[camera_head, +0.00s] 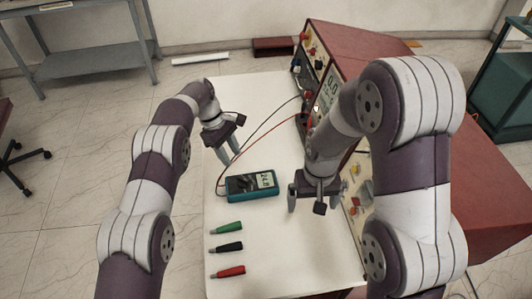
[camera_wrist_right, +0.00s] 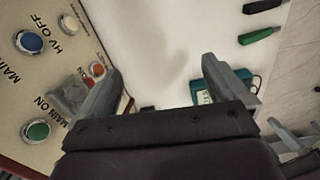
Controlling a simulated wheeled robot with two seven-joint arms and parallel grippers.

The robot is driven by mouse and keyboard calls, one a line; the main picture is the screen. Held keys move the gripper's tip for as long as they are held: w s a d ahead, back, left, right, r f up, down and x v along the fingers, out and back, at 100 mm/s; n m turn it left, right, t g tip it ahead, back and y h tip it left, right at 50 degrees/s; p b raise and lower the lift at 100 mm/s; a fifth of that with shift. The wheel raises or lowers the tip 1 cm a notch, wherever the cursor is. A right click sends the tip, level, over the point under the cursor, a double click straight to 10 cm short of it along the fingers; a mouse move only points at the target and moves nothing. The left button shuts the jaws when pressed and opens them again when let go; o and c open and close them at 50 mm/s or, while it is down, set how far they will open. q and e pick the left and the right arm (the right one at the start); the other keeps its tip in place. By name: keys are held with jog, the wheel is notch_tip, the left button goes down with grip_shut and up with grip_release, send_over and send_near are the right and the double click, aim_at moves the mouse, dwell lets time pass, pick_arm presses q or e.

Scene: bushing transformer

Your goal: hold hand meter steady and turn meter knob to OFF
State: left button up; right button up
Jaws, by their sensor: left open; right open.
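The hand meter (camera_head: 252,194) is a teal box lying flat on the white table, its lit display at the right end and its dark dial part at the left. The knob's setting is too small to read. My left gripper (camera_head: 229,157) is open and empty, above and left of the meter, apart from it. My right gripper (camera_head: 313,207) is open and empty, just right of the meter. In the right wrist view, the meter (camera_wrist_right: 245,74) shows partly behind one finger of this gripper, and its knob is hidden.
Green (camera_head: 226,228), black (camera_head: 227,247) and red (camera_head: 228,272) probe handles lie in front of the meter. Black and red leads run from the meter toward the red-topped transformer cabinet (camera_head: 360,50) on the right. Its panel (camera_wrist_right: 45,85) has several buttons near my right gripper.

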aim_at(275, 179)
jog(key=w+a+f+m, duration=0.2)
jog(key=w, duration=0.3)
jog(key=w+a+f+m, duration=0.1)
jog(key=w+f+m, duration=0.2)
jog(key=w, duration=0.2)
jog(key=w+a+f+m, duration=0.2)
jog(key=w+m, duration=0.1)
jog(key=w, duration=0.3)
jog(key=shift+a+f, duration=0.3)
jog(key=shift+a, duration=0.05)
jog(key=w+a+r+m, duration=0.1)
jog(key=w+r+m, duration=0.1)
jog(key=w+m, duration=0.3)
jog(key=f+m, duration=0.1)
jog(key=f, duration=0.3)
jog(key=f+m, duration=0.1)
jog(key=f, duration=0.3)
jog(key=s+f+m, duration=0.1)
jog(key=f, duration=0.2)
jog(key=shift+f+m, duration=0.4)
pick_arm(q)
jog(key=shift+w+a+f, duration=0.1)
jog(key=shift+w+f, duration=0.05)
